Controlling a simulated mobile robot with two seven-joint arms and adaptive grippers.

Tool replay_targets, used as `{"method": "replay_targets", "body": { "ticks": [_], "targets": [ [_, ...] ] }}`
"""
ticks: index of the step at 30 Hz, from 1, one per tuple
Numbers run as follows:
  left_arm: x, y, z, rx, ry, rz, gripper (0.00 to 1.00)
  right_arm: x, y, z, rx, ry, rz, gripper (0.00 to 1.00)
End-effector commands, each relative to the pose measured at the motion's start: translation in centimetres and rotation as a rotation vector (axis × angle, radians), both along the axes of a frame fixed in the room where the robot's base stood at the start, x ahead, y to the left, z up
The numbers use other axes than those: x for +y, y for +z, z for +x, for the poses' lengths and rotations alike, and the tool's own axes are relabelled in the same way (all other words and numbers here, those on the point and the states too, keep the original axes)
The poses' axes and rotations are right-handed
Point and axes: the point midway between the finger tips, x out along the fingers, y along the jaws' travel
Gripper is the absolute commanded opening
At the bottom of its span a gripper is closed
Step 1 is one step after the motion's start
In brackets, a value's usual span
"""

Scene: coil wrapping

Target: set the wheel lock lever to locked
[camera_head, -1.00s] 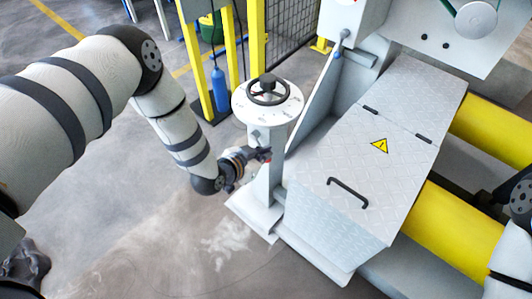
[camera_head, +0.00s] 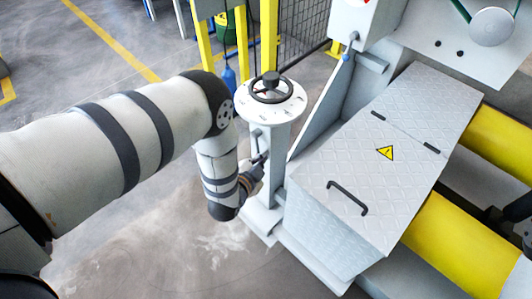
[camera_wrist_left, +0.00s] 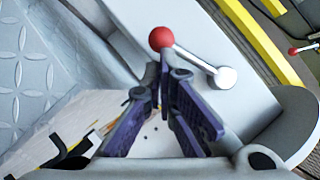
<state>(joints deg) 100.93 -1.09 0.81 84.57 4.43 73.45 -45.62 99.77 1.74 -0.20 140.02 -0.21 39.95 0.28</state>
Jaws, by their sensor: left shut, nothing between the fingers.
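The lever, with a red ball knob (camera_wrist_left: 162,38), a thin rod and a silver pivot (camera_wrist_left: 226,77), is in the left wrist view on a light grey post. The rod slants from the pivot at right up to the knob at left. My left gripper (camera_wrist_left: 163,68) is shut and empty, its fingertips just below the knob in the picture; I cannot tell whether they touch it. In the head view the left gripper (camera_head: 262,158) is beside the post (camera_head: 277,150) under the black handwheel (camera_head: 270,87). The knob is not clear there.
A grey tread-plate cover (camera_head: 375,160) with a black handle stands right of the post, beside yellow rollers (camera_head: 455,235). Yellow posts (camera_head: 269,35) and a mesh fence are behind. A second red-knobbed lever (camera_wrist_left: 293,51) shows at the right of the wrist view.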

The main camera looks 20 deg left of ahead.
Motion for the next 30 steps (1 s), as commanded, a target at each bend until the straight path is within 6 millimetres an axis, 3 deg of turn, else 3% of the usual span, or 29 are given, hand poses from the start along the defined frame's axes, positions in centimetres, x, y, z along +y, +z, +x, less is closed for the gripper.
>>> {"method": "replay_targets", "body": {
  "ticks": [9, 30],
  "targets": [
    [0.8, -1.4, 0.2, -0.064, 0.0, 0.183, 0.0, 0.0, -1.3, -1.0, 0.03, 0.001, 0.0, 0.38],
    [1.4, -1.6, 0.5, -0.064, 0.001, 0.177, 0.0, 0.0, -1.7, -1.2, 0.038, 0.001, 0.0, 0.38]
  ]
}}
